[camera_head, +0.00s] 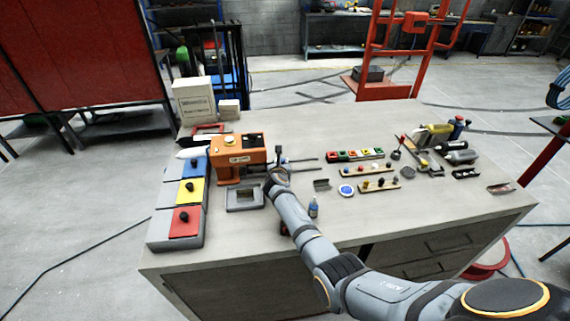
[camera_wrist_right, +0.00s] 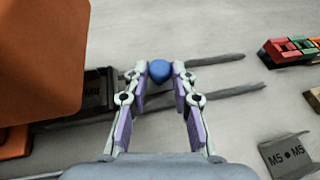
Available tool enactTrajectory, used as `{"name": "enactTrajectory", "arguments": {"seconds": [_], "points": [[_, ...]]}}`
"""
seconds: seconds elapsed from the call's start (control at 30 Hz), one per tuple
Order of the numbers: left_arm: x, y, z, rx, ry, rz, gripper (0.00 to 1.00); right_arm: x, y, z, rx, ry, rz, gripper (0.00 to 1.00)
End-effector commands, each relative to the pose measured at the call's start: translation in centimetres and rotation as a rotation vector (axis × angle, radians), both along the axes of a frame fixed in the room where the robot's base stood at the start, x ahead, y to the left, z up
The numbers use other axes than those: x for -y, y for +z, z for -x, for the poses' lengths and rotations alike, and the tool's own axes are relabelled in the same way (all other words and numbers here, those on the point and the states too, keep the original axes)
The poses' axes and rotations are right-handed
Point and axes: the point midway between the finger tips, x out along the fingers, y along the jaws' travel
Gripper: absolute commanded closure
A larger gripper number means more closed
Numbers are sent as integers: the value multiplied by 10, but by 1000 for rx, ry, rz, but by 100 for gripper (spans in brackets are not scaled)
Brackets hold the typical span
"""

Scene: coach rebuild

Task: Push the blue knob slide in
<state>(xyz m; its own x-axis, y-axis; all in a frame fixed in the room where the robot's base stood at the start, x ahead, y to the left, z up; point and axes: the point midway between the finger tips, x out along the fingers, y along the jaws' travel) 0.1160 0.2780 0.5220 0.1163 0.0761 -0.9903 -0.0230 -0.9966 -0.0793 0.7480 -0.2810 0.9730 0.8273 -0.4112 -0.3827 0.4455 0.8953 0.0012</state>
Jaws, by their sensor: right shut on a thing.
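The orange machine (camera_head: 238,155) stands on the left half of the bench, with two grey rods (camera_head: 305,159) reaching out from its right side. In the right wrist view, a rounded blue knob (camera_wrist_right: 159,71) sits between the fingertips of my right gripper (camera_wrist_right: 160,78). A dark block (camera_wrist_right: 98,90) lies beside the orange body, left of the fingers, and the rods (camera_wrist_right: 215,97) run past to the right. In the head view my right gripper (camera_head: 278,172) is at the machine's right side and hides the knob. My left gripper is out of view.
A grey box with blue, yellow and red panels (camera_head: 183,222) stands left of the machine. A grey frame (camera_head: 244,199) lies in front. Small blocks (camera_head: 354,155), a blue-and-white disc (camera_head: 346,190) and tools (camera_head: 455,146) lie to the right.

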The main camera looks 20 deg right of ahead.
Motion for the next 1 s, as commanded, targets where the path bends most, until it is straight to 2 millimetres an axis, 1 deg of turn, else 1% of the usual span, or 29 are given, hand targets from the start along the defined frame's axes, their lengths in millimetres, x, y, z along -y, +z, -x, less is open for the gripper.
{"name": "enactTrajectory", "arguments": {"seconds": [0.03,0.07,0.2,0.47,0.57,0.67,0.9,1.0], "points": [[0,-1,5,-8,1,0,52,-3,-2,0,-1,3,-6,100],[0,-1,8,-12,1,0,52,-3,-2,0,-1,3,-6,71],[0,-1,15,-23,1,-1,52,-2,-1,0,-1,3,-5,52],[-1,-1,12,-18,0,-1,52,-1,-1,0,0,1,-3,52],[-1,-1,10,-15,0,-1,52,-3,0,3,1,2,-4,52],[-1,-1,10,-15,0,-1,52,-8,4,12,1,1,-5,52],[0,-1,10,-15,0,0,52,-24,19,45,1,2,-6,52],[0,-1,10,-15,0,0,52,-31,23,55,-1,3,-5,52]]}}
